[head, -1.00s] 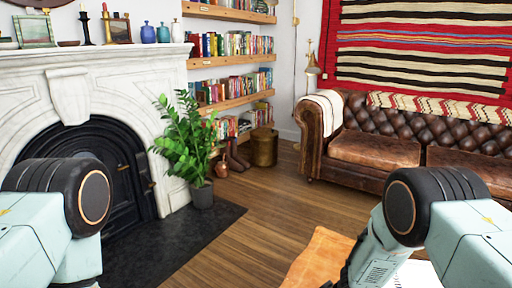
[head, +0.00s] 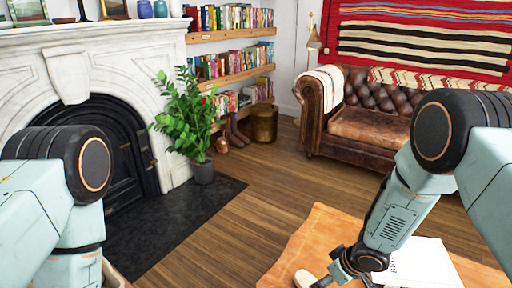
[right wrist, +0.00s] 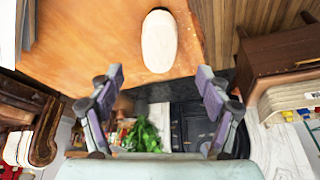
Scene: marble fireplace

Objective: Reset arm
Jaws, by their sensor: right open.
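My right gripper (right wrist: 160,80) is open in the right wrist view, its two fingers wide apart with nothing between them. In the head view it is low at the bottom edge, over the orange leather surface (head: 318,235), and partly cut off. A pale oval object (right wrist: 159,41) lies on that surface, beyond the fingertips in the wrist view. It also shows beside the right gripper at the bottom of the head view (head: 304,279). My left arm's upper part is at the left of the head view; its gripper is out of view.
A white sheet or book (head: 425,262) lies on the orange surface, partly behind my right arm. A potted plant (head: 186,125) stands by the marble fireplace (head: 150,60). A brown leather sofa (head: 370,128) is at the back right. Wooden floor between them is clear.

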